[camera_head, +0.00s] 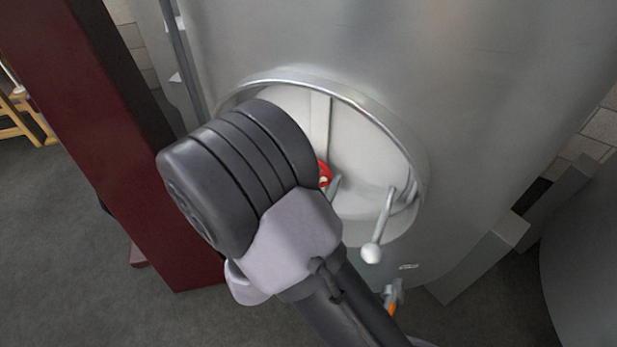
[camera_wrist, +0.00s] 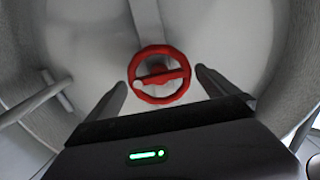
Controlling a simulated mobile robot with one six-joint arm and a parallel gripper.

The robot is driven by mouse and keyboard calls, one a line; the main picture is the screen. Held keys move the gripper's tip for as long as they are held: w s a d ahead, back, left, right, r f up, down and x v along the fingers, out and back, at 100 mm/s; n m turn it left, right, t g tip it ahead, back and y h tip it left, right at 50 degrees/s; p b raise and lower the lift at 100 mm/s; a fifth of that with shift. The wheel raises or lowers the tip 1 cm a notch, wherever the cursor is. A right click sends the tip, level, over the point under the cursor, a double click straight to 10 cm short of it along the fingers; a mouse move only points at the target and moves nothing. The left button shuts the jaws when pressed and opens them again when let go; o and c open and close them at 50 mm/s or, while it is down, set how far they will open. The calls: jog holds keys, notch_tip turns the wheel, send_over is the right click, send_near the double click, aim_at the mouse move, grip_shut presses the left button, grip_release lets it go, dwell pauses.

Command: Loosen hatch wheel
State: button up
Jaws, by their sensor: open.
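The hatch wheel (camera_wrist: 159,75) is a red ring with a crossbar and a pale knob at its left, in the middle of the wrist view. In the head view only a small red part of it (camera_head: 324,174) shows; my arm hides the rest. It sits on the pale round hatch door (camera_head: 372,165) in the steel tank. My gripper (camera_wrist: 162,84) is open and empty, with one finger on each side of the wheel in the picture. I cannot tell whether either finger touches it.
A lever with a white ball (camera_head: 371,252) sticks out at the hatch's lower right. A raised metal rim (camera_head: 424,180) rings the hatch on the tank (camera_head: 480,110). A dark red post (camera_head: 105,130) stands at the left. Bare floor (camera_head: 60,240) lies at the lower left.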

jog(key=c, duration=1.4)
jog(key=shift+o, duration=0.2)
jog(key=shift+n, duration=0.3)
jog(key=n+p, duration=0.3)
jog(key=n, duration=0.4)
jog(key=n+p, duration=0.3)
jog(key=n, duration=0.5)
jog(key=n+p, duration=0.4)
jog(key=n, duration=0.4)
jog(key=shift+w+a+f, duration=0.1)
jog(key=shift+a+f, duration=0.05)
jog(key=shift+f, duration=0.15)
jog(key=shift+n, duration=0.3)
jog(key=o, duration=1.4)
jog(key=shift+c, duration=0.2)
